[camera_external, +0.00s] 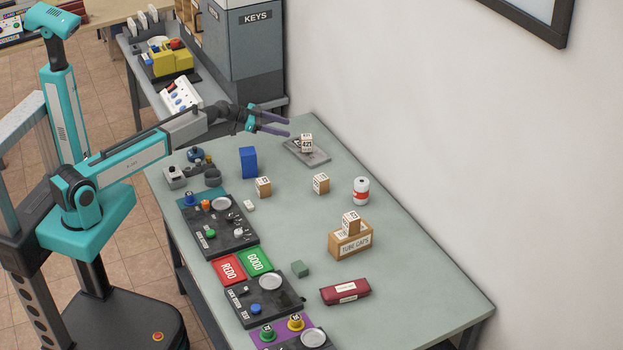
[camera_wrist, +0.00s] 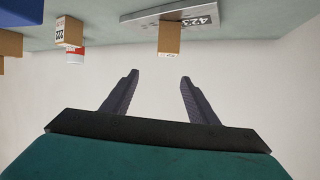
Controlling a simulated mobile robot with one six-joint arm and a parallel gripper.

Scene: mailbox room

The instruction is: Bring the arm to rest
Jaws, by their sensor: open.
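My arm reaches out from the left over the back part of the table in the external view. My gripper (camera_external: 289,127) is open and empty, held above the far left part of the table. It also shows in the wrist view (camera_wrist: 158,77), with its two dark fingers apart and nothing between them.
The table (camera_external: 420,270) also bears a blue block (camera_external: 248,161), labelled boxes (camera_external: 321,183), a white-red canister (camera_external: 361,190), a tube caps crate (camera_external: 350,245), a red pouch (camera_external: 345,291) and dark panels (camera_external: 218,229). A wall stands right. The table's right front is clear.

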